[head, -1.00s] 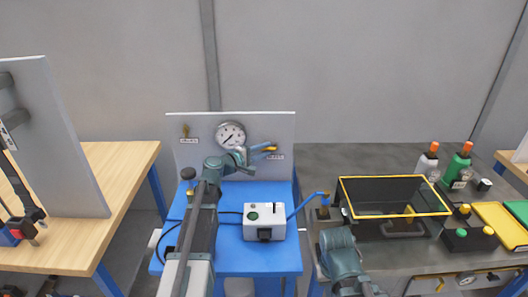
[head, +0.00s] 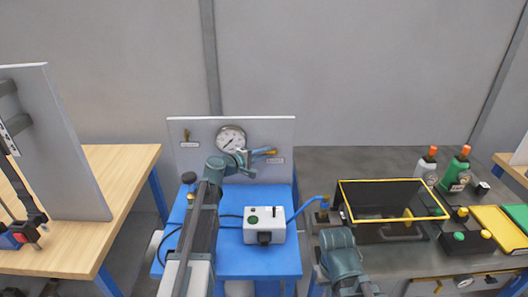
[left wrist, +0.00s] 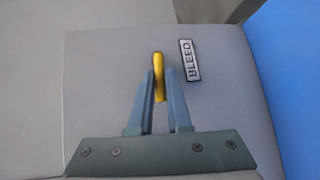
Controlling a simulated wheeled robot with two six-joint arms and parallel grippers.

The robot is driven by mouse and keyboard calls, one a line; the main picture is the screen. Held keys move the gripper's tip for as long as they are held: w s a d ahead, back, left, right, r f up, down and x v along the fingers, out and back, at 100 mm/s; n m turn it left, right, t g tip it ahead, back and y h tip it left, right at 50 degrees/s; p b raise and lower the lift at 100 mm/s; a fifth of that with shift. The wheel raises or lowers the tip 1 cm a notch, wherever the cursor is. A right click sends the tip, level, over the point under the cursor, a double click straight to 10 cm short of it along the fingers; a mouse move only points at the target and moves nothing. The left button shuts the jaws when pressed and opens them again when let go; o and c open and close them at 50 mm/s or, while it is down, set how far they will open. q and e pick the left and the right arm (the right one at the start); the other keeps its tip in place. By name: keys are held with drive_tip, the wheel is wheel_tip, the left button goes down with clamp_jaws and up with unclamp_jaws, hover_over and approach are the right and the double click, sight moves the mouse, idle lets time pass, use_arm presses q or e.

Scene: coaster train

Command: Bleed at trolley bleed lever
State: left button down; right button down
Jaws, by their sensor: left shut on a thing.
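The bleed lever is a small yellow handle (head: 271,152) on the right part of a grey upright panel (head: 230,122). In the left wrist view the yellow lever (left wrist: 158,62) sticks out past my fingertips, beside a label reading BLEED (left wrist: 187,60). My left gripper (head: 264,155) is shut on this lever, with one finger on each side of it in the left wrist view (left wrist: 159,76).
A round gauge (head: 231,139) and a second small brass lever (head: 187,135) are on the panel. A white control box (head: 264,226) with a blue hose stands on the blue trolley (head: 232,262). A yellow-rimmed dark tray (head: 392,181) and bottles (head: 427,163) are at right.

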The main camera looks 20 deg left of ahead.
sight(275, 148)
use_arm(q)
drive_tip(key=r+m+g+y+p, duration=0.1)
drive_tip(key=p, duration=0.2)
drive_tip(key=d+r+m+g+y+p, duration=0.1)
drive_tip(key=y+p, duration=0.1)
drive_tip(key=p, duration=0.2)
drive_tip(key=r+m+g+y+p, duration=0.1)
drive_tip(key=m+y+p, duration=0.1)
drive_tip(key=p, duration=0.2)
drive_tip(key=shift+w+d+r, duration=0.1)
drive_tip(key=shift+w+d, duration=0.1)
drive_tip(key=shift+d, duration=0.05)
drive_tip(key=shift+d+r+g+y+p, duration=0.1)
drive_tip(key=shift+d+g+y+p, duration=0.05)
drive_tip(key=shift+g+y+p, duration=0.2)
drive_tip(key=shift+w+d+r+m+g+y+p, duration=0.1)
drive_tip(key=shift+d+m+g+y+p, duration=0.2)
drive_tip(key=shift+m+y+p, duration=0.25)
drive_tip(key=shift+w+d+r+m+g+y+p, duration=0.1)
drive_tip(key=shift+d+m+g+y+p, duration=0.2)
drive_tip(key=shift+y+p, duration=0.25)
drive_tip(key=shift+d+f+m+y, duration=0.1)
drive_tip(key=shift+d+m+y, duration=0.35)
drive_tip(key=shift+y, duration=0.5)
drive_tip(key=shift+w+d+m+g+y, duration=0.2)
drive_tip(key=shift+m+g+y, duration=0.3)
drive_tip(key=shift+y, duration=0.4)
drive_tip(key=shift+s, duration=0.1)
